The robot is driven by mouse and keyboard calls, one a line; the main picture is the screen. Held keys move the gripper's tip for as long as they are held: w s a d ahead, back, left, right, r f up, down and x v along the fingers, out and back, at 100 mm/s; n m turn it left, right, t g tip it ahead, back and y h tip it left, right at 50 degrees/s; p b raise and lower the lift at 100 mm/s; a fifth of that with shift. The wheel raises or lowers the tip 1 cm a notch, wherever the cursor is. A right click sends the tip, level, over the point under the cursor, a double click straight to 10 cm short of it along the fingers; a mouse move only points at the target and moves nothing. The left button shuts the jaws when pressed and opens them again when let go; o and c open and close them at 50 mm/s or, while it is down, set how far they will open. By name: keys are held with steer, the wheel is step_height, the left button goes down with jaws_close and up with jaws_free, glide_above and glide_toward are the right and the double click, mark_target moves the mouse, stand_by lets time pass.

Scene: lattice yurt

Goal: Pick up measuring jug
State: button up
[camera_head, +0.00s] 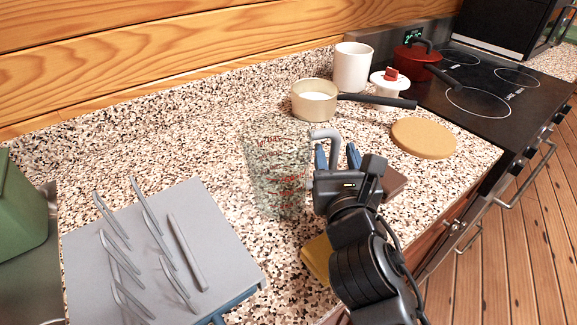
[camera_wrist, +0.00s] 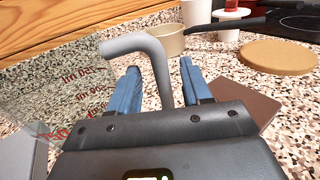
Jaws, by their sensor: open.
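The measuring jug (camera_head: 272,172) is clear glass with red markings and stands upright on the speckled counter. Its see-through body is faint against the stone. In the wrist view the jug (camera_wrist: 75,85) fills the left side, and a grey bent handle (camera_wrist: 140,42) reaches from it to the right and down between my fingers. My gripper (camera_head: 337,152) is at the jug's right side, around the handle. In the wrist view my gripper (camera_wrist: 159,68) has its blue fingers apart, one on each side of the handle. Contact is not clear. The handle's lower end is hidden.
A grey rack (camera_head: 195,225) with several upright pieces lies left of the jug. A cream saucepan (camera_head: 313,100), a white canister (camera_head: 352,67) and a round cork board (camera_head: 423,138) stand behind and right. A brown slab (camera_head: 392,184) and yellow item (camera_head: 316,262) lie near my arm.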

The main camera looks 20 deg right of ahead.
steer(key=shift+x, duration=1.9)
steer(key=shift+c, duration=0.4)
jaws_close()
